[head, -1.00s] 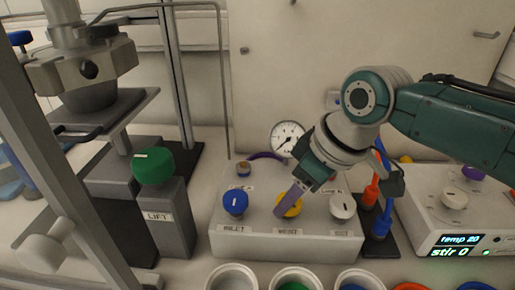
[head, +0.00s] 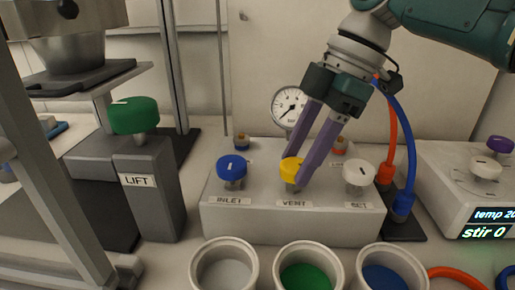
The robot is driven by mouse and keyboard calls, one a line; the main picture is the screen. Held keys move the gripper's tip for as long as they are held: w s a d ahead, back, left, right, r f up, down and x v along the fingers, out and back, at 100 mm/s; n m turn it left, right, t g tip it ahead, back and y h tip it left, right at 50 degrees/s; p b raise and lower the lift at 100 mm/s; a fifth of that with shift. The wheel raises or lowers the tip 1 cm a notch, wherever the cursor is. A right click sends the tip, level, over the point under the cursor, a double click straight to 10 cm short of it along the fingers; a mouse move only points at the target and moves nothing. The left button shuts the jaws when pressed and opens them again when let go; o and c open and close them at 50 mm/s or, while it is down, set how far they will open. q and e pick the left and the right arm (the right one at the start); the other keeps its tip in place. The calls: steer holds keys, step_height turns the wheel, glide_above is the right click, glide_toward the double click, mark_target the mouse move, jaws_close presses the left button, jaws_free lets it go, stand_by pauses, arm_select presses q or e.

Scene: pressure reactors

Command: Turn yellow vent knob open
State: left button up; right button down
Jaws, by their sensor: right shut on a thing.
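The yellow vent knob (head: 290,166) sits on top of the grey valve box (head: 225,219), above the VENT label (head: 293,204). My right gripper (head: 296,174) reaches down from the upper right, and its two purple fingers are on either side of the yellow knob, shut on it. The near finger hides the knob's right side. The blue inlet knob (head: 231,167) is to the left and a white knob (head: 359,173) to the right on the same box. My left gripper is not in view.
A pressure gauge (head: 290,105) stands behind the box. Red (head: 391,135) and blue (head: 408,150) hoses rise at the right. A green lift knob (head: 134,116) stands left. Cups (head: 224,247) stand in front. A stirrer unit (head: 455,195) is at the far right.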

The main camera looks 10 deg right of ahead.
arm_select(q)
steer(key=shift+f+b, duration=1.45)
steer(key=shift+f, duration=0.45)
arm_select(e)
steer(key=shift+n+g, duration=0.4)
steer(key=shift+n, duration=0.7)
steer(key=shift+c, duration=1.3)
jaws_free()
arm_select(q)
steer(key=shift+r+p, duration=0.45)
steer(key=shift+p, duration=0.05)
arm_select(e)
steer(key=v, duration=1)
steer(key=shift+w+a, duration=0.1)
